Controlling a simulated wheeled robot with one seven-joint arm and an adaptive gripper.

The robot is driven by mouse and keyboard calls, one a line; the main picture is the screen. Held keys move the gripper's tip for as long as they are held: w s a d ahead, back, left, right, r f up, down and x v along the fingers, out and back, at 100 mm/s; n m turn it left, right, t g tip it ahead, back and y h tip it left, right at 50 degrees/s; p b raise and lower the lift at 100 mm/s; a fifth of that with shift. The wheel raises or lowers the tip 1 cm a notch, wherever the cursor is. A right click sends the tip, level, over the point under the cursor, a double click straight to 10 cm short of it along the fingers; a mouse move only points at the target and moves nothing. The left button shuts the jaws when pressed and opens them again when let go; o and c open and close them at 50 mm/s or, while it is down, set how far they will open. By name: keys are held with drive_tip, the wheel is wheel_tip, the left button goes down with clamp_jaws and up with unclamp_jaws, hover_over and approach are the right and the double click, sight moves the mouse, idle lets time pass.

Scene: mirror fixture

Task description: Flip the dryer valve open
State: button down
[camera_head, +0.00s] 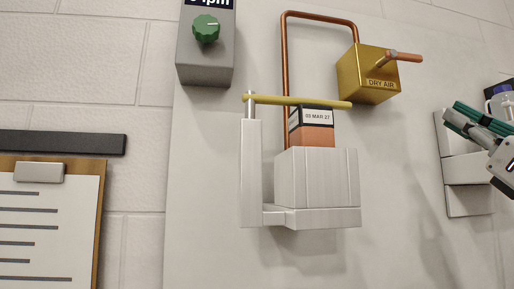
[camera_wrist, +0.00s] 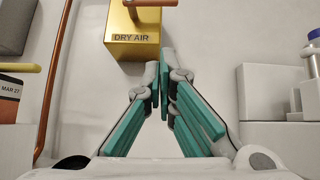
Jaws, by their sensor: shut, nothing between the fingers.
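The dryer valve is a brass box labelled DRY AIR (camera_head: 362,82), mounted on the wall panel at upper right in the head view. Its lever (camera_head: 405,57) has an orange grip and points right, roughly level. In the wrist view the box (camera_wrist: 134,48) is at top centre-left, with part of the lever (camera_wrist: 150,3) at the top edge. My gripper (camera_head: 453,115) is at the right edge of the head view, below and right of the valve and apart from it. In the wrist view its teal-padded fingers (camera_wrist: 164,78) meet at the tips, shut and empty.
A copper pipe (camera_head: 285,80) loops from the valve to a white fixture (camera_head: 318,180) with a yellow bar (camera_head: 300,101) across it. A grey box with a green knob (camera_head: 206,28) is at upper left. White blocks (camera_head: 466,170) sit below my gripper. A clipboard (camera_head: 45,225) hangs left.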

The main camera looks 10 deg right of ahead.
sight(404, 57)
drive_tip(key=s+r+p+x, duration=0.2)
drive_tip(key=p+x, duration=0.1)
drive_tip(key=x, duration=0.8)
drive_tip(key=shift+w+p, duration=0.2)
drive_tip(key=shift+p, duration=0.15)
